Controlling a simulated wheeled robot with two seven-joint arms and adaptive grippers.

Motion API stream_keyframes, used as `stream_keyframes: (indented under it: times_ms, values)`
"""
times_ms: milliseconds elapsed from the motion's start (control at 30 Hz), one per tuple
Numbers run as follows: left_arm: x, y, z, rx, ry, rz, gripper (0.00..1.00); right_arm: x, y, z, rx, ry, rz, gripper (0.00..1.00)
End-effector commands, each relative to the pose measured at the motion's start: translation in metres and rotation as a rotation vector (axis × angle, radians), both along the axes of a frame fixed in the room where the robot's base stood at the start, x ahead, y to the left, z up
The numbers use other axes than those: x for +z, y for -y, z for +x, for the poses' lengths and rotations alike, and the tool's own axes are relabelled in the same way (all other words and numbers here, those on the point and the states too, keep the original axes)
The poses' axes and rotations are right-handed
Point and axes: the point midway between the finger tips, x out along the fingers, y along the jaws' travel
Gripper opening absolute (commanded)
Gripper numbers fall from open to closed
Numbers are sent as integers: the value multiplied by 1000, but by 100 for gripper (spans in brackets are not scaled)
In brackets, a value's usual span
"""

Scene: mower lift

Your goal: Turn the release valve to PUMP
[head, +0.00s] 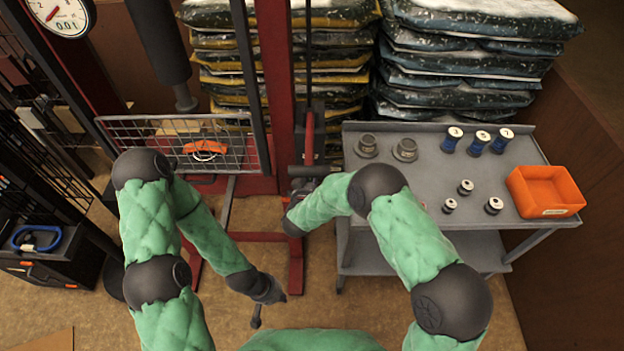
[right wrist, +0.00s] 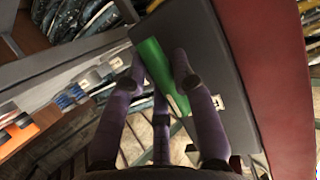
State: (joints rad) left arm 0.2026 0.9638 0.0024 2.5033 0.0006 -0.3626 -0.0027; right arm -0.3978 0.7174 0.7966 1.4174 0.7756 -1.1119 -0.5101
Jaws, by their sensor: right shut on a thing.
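A green bar-shaped handle (right wrist: 153,62), which looks like the release valve's lever, lies against a dark grey block (right wrist: 225,65) in the right wrist view. My right gripper (right wrist: 160,72) has its fingers on both sides of the green handle and is shut on it. No PUMP marking is readable, so the valve's setting cannot be told. In the head view my right wrist (head: 292,224) is beside the red lift post (head: 276,90), and the valve is hidden there. My left gripper (head: 262,305) hangs low over the floor, apart from the lift; its fingers are too small to read.
A wire basket (head: 130,130) hangs left of the post. Stacked bags (head: 460,60) stand behind. A dial gauge (head: 62,12) is at the top left. Open floor lies in front of the cart.

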Motion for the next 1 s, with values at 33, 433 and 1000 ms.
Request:
stream_keyframes:
  times_ms: [33, 433, 1000]
  values:
    - [1, 0, 0, 0, 0, 0, 0, 2, -1, 1, 1, 4, -7, 0]
    - [1, 0, 0, 0, 0, 0, 0, 2, -1, 1, 1, 4, -20, 0]
    - [1, 0, 0, 0, 0, 0, 0, 2, -1, -2, 1, 1, -19, 53]
